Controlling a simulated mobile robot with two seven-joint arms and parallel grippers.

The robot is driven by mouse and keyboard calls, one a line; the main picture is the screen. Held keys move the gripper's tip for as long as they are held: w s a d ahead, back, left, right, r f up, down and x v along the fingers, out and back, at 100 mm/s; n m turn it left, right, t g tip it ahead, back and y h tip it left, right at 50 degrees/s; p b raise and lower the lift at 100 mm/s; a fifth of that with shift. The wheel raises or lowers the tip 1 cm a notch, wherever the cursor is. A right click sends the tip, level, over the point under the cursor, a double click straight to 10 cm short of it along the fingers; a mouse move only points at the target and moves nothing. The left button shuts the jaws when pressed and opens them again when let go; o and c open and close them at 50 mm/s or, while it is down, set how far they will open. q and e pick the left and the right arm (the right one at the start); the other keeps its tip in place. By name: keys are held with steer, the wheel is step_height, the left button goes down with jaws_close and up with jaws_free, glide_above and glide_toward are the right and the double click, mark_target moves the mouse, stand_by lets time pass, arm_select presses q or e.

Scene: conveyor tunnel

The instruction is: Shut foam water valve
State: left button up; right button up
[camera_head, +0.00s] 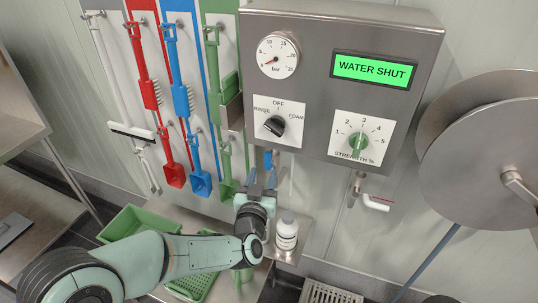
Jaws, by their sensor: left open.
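A steel control box (325,90) hangs on the wall. Its green display (372,70) reads WATER SHUT. A black selector knob (275,126) sits among the labels RINSE, OFF and FOAM; its exact setting is hard to tell. A small blue part (268,159) shows just under the box's left end; I cannot tell whether it is a valve handle. My left gripper (262,181) is open, with its fingers pointing up just below that blue part; contact cannot be told. My right gripper is not in view.
The box also has a pressure gauge (278,56) and a green strength knob (358,144). A white bottle (287,231) stands close right of my left gripper. Red brushes (147,90), blue brushes (180,95) and green tools hang left. A steel hose reel (490,150) stands right.

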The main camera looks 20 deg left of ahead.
mark_target(267, 160)
arm_select(q)
steer(key=p+x, duration=0.1)
steer(key=x, duration=0.9)
steer(key=shift+w, duration=0.2)
steer(key=shift+f, duration=0.1)
jaws_close()
